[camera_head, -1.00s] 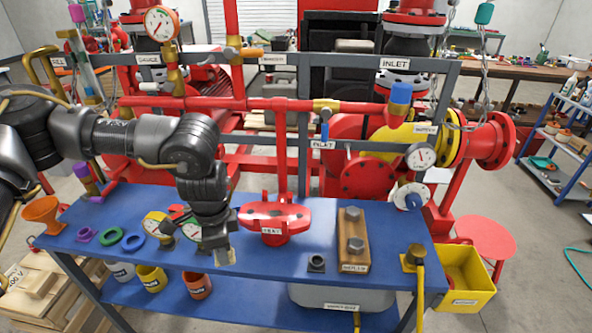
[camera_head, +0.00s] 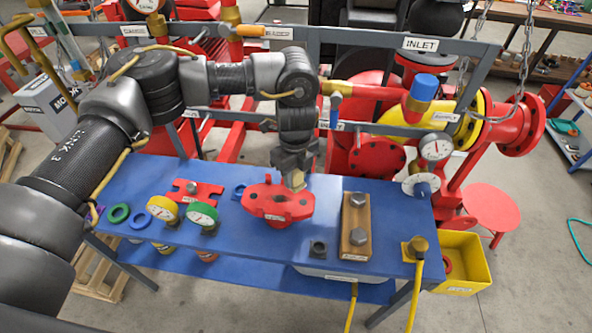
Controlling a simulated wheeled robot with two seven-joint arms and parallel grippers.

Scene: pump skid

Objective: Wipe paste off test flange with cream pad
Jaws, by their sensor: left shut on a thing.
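The red test flange (camera_head: 268,204) stands on the blue bench top, with a label on its front and small pale marks on its upper face. I cannot tell clearly which marks are paste. My left gripper (camera_head: 295,174) points down over the flange's back right part, shut on the cream pad (camera_head: 298,181). The fingers hide part of the pad. The pad's lower edge is at or just above the flange face; I cannot tell whether they touch. My right gripper is not in view.
On the blue bench (camera_head: 190,248), a yellow gauge (camera_head: 162,208) and a green gauge (camera_head: 202,214) stand left of the flange. A wooden block with bolts (camera_head: 355,225) stands to its right. A grey frame rail (camera_head: 390,130) and red piping stand behind. A yellow bin (camera_head: 465,262) is at right.

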